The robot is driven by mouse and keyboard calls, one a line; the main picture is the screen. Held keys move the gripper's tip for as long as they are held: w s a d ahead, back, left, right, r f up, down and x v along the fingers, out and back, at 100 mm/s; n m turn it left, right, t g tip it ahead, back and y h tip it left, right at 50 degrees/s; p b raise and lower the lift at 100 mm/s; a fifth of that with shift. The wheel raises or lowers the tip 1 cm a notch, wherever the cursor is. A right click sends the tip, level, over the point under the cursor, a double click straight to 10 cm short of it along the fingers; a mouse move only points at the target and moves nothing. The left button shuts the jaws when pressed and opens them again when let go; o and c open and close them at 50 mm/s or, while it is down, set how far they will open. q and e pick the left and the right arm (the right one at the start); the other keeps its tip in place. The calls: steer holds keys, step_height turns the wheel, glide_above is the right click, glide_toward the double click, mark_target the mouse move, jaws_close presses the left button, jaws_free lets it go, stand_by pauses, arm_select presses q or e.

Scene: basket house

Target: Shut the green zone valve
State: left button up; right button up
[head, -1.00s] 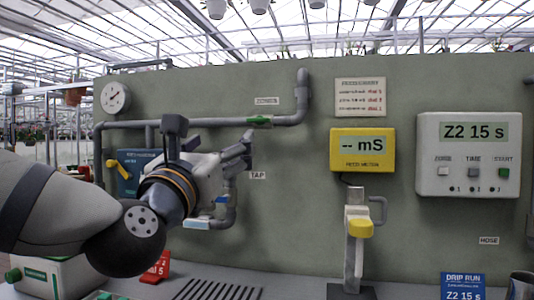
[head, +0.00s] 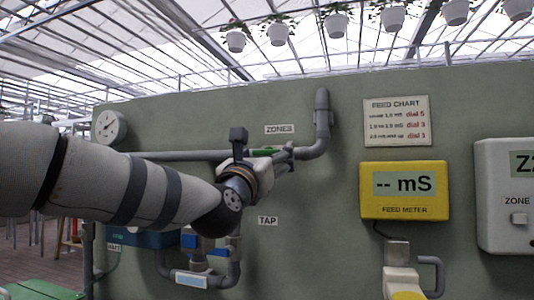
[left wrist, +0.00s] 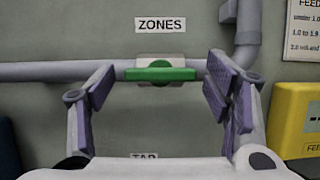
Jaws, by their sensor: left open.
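The green zone valve (head: 264,151) sits on the grey horizontal pipe under the ZONES label, partly hidden by my gripper in the head view. In the left wrist view its green handle (left wrist: 160,74) lies level, along the line of the pipe. My left gripper (head: 286,158) is in front of the valve. In the left wrist view its fingers (left wrist: 160,82) are wide open, one on each side of the handle, with visible gaps and nothing between the pads touching it.
The pipe bends upward (head: 322,125) right of the valve. A yellow feed meter (head: 404,190) and a feed chart (head: 397,121) are further right. A round gauge (head: 110,126) is at left. Below are the TAP label (head: 267,221) and lower pipes (head: 234,262).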

arm_select(q)
steer(key=shift+w+d+r, duration=0.2)
steer(key=shift+w+r, duration=0.1)
steer(key=shift+w, duration=0.1)
steer(key=c, duration=1.2)
steer(key=shift+o, duration=0.2)
